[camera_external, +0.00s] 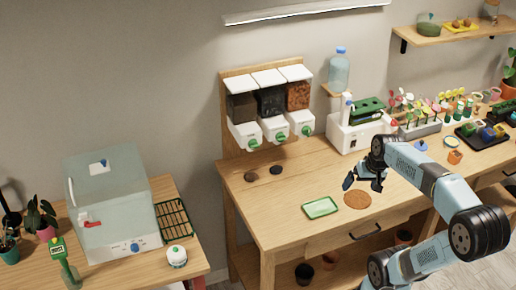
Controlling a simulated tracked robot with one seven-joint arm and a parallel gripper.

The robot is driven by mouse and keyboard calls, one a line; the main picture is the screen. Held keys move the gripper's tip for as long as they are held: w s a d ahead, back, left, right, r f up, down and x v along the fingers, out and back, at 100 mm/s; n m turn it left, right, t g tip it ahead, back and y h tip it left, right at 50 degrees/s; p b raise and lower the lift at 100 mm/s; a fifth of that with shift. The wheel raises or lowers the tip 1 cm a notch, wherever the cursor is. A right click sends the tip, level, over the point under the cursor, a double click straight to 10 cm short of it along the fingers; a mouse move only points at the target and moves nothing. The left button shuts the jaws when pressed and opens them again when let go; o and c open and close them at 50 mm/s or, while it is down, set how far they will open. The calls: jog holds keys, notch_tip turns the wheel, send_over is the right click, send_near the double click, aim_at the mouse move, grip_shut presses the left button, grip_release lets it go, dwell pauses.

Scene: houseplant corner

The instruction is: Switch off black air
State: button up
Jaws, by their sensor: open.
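I cannot make out anything that is clearly the black air device or its switch. A white machine (345,138) with a green top part stands at the back of the middle bench. My gripper (362,182) is open and empty over the bench, in front of the white machine and above a round brown mat (357,199). It appears apart from both.
Three dispensers (272,132) with green knobs stand at the bench's back left. A green tray (320,208) and two small dark discs (275,170) lie on the bench (280,215). Potted plants and a black tray (480,134) crowd its right. A gap separates the two tables.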

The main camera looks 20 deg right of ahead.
jog(key=s+r+n+t, duration=0.1)
jog(key=s+r+n+h, duration=0.1)
jog(key=shift+a+r+n+t, duration=0.1)
jog(key=shift+a+n+t, duration=0.1)
jog(key=shift+n+t, duration=0.15)
